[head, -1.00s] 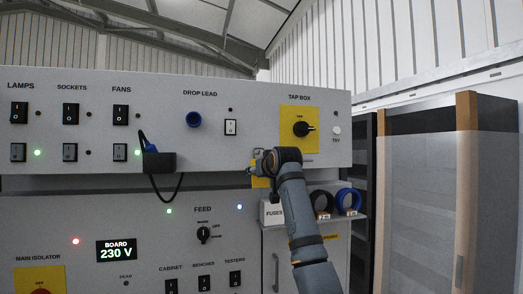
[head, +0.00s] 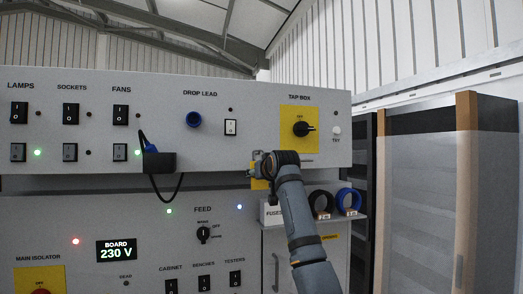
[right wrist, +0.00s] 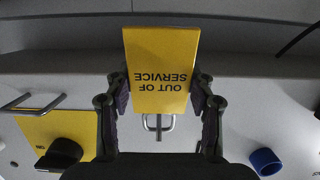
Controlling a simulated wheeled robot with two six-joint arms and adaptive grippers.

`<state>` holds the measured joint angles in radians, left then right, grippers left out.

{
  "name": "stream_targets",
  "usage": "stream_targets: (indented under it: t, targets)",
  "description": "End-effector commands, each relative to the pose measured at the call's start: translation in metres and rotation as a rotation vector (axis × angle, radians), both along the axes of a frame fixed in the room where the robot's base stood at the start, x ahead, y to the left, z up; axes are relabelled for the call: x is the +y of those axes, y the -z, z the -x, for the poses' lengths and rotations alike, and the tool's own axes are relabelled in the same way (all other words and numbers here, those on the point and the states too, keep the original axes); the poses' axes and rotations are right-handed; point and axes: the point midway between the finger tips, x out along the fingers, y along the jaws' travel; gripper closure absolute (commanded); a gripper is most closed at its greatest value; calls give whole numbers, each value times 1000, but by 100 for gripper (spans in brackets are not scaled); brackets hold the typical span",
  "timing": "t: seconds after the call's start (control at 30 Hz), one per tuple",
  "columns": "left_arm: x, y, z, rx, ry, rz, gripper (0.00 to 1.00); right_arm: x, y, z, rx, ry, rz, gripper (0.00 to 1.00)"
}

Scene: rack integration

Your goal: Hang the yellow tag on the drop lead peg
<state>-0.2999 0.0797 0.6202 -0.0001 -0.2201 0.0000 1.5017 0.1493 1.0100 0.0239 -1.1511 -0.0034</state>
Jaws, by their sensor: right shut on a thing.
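The yellow tag (right wrist: 161,72), printed "OUT OF SERVICE", appears upside down in the right wrist view. My right gripper (right wrist: 160,98) is shut on it, with one finger at each side edge. In the head view the tag (head: 259,183) shows only partly beside my right gripper (head: 254,172), in front of the panel's lower edge. A metal peg (right wrist: 158,126) on the panel shows just below the tag in the wrist view, between the blue drop lead socket (right wrist: 265,162) and the tap box. The tag hides part of the peg's surroundings; I cannot tell whether they touch. My left gripper is out of view.
The tap box (head: 288,117) with its black knob is right of the drop lead socket (head: 193,120). A black holder (head: 160,163) with a hanging cable is at left. A fuse shelf (head: 345,214) with rings is at lower right.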

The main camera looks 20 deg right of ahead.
Motion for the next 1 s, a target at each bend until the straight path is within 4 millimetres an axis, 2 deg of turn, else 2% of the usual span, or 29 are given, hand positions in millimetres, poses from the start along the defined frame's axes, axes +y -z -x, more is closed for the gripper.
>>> stream_targets:
  t: [0.73,0.77,0.93,1.0]
  targets:
    - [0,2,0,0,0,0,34,0,4,-1,0,0,0,76]
    - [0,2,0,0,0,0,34,0,3,-1,0,0,0,43]
    - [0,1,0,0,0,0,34,0,3,-1,0,0,0,20]
    - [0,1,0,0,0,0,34,0,3,-1,0,0,0,19]
